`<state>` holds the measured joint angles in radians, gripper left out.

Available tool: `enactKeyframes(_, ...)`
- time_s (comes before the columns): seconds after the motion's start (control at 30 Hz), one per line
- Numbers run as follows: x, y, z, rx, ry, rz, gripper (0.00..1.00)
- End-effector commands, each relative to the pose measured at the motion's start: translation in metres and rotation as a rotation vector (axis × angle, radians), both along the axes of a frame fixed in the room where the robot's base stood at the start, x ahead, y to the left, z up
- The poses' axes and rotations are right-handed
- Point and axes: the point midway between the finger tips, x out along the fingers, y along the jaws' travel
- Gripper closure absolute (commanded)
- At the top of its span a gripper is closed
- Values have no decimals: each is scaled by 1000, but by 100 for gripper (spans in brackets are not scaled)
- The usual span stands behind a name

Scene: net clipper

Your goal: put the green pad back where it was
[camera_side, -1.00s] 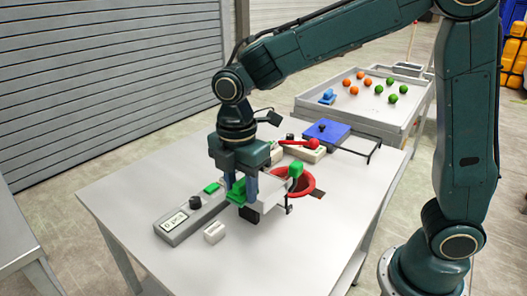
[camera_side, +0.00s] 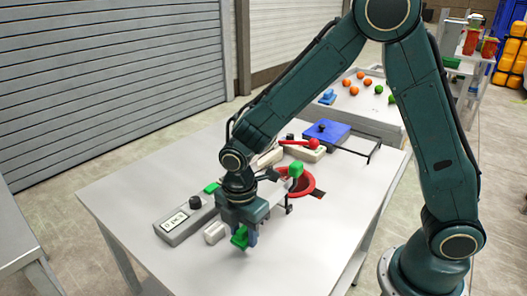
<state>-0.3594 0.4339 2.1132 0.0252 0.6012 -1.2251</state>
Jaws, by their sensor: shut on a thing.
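My gripper (camera_side: 243,239) points down over the front of the white table (camera_side: 305,240), shut on the green pad (camera_side: 239,236). The pad shows between the fingers, close to the table top. I cannot tell whether it touches the table. A small white block (camera_side: 214,233) stands just left of my gripper. The grey box with a display and a black knob (camera_side: 184,221) lies further left, with a small green piece (camera_side: 211,188) at its far end. My gripper hides part of the middle of the table.
A red ring (camera_side: 307,181) and a green block (camera_side: 296,169) are behind and right of my gripper. A red-handled lever (camera_side: 312,144) and a blue block with a black knob (camera_side: 326,131) stand at the back. The table's front right is clear.

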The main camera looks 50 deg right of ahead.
Motion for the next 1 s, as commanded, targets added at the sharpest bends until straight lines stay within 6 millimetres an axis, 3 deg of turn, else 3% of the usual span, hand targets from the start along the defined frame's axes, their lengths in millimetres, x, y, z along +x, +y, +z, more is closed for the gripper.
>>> enactKeyframes(0.5, -1, 0, -41, -1, 2, 0, 99)
enactKeyframes(0.97, 0, 0, -46, 0, 0, 0, 99)
enactKeyframes(1.0, 0, 0, -45, 0, 0, 0, 57)
